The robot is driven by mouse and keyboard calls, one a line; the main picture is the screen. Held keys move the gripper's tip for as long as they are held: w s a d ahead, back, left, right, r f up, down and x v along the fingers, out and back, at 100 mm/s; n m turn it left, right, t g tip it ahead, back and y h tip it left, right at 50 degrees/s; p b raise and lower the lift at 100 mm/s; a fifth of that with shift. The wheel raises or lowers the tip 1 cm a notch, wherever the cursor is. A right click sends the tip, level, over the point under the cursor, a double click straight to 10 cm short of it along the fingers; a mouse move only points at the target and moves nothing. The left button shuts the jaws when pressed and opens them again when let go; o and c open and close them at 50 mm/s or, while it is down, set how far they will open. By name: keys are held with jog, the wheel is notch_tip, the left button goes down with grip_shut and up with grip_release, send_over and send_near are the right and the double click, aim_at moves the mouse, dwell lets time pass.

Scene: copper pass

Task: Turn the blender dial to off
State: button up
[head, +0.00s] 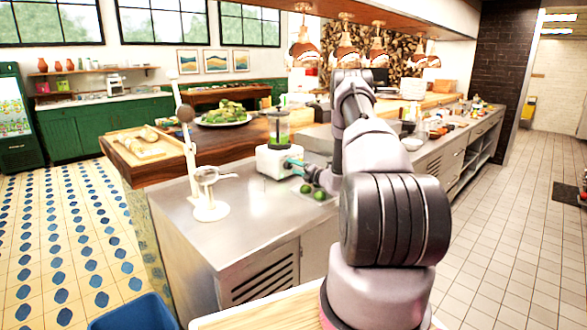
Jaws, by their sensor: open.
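The blender has a white base (271,162) and a clear jar (278,130) with green contents. It stands upright on the steel counter (240,235), left of my arm. My gripper (294,163) is at the right side of the blender base, small in the picture, with bluish parts showing. It is open and seems to hold nothing. I cannot tell whether it touches the base. The dial is not clearly visible; it is too small or hidden behind the gripper.
Green limes (319,195) lie just below the gripper. A white stand (210,210) is at the counter's left. Behind are a wooden board (143,148) and a plate of greens (223,119). A blue bin (133,313) stands on the floor in front.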

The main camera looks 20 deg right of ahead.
jog(key=shift+w+a, duration=0.2)
jog(key=shift+w, duration=0.25)
jog(key=shift+c, duration=0.3)
grip_shut()
jog(key=shift+n, duration=0.4)
jog(key=n, duration=0.5)
jog(key=shift+a+n, duration=0.1)
jog(key=shift+n, duration=0.2)
jog(key=n, duration=0.5)
jog(key=shift+s+a, duration=0.1)
jog(key=shift+n, duration=0.3)
